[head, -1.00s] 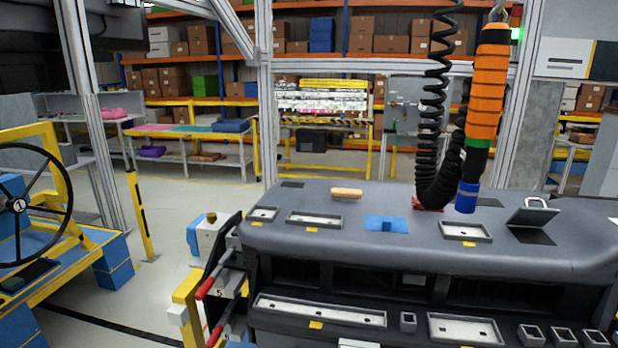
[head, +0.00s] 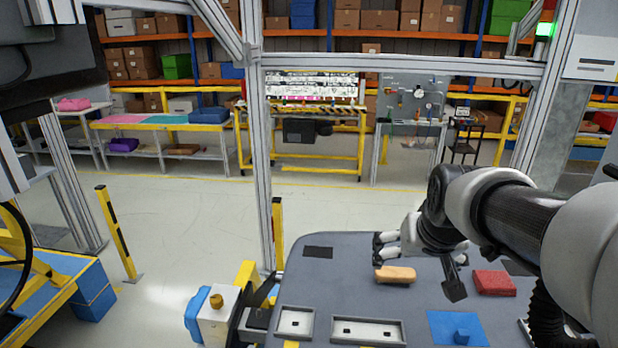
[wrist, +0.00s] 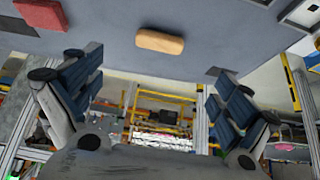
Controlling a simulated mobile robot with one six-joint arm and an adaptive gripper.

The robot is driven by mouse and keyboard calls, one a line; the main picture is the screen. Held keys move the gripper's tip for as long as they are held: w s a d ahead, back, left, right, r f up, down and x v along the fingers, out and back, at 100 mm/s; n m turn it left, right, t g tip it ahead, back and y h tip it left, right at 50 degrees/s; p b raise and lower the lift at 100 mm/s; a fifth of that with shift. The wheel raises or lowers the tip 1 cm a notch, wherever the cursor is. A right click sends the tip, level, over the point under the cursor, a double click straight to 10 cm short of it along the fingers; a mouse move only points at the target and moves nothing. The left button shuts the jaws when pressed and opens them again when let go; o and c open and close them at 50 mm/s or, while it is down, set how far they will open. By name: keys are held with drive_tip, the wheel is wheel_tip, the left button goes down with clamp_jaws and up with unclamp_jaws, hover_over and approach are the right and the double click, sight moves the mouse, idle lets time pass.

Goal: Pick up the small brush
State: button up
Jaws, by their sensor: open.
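The small brush (head: 395,274) is a tan, rounded oblong. It lies on the grey top of the dashboard module (head: 350,290) near its far edge, and no bristles show. In the wrist view the brush (wrist: 160,42) is whole, at top centre, beyond the fingers and between their lines. My gripper (head: 415,258) is just behind and above the brush in the head view, its fingers partly hidden by my wrist. In the wrist view my gripper (wrist: 155,75) is open with wide-spread blue-padded fingers, empty and apart from the brush.
A red block (head: 494,283) lies right of the brush, and a blue block on a blue patch (head: 458,328) is nearer. White-framed trays (head: 367,331) sit along the front. A dark patch (head: 318,252) lies to the left. A frame post (head: 263,150) stands behind the module.

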drive_tip(key=b, duration=0.2)
approach(396, 273)
drive_tip(key=x, duration=0.4)
drive_tip(key=shift+s+a+f, duration=0.1)
drive_tip(key=shift+s+f, duration=0.1)
drive_tip(key=shift+f, duration=0.2)
drive_tip(key=x, duration=0.2)
drive_tip(key=b+x, duration=0.1)
drive_tip(key=x, duration=0.2)
drive_tip(key=shift+w, duration=0.4)
drive_tip(key=shift+c, duration=0.4)
drive_tip(key=c, duration=1)
drive_tip(key=shift+r, duration=0.1)
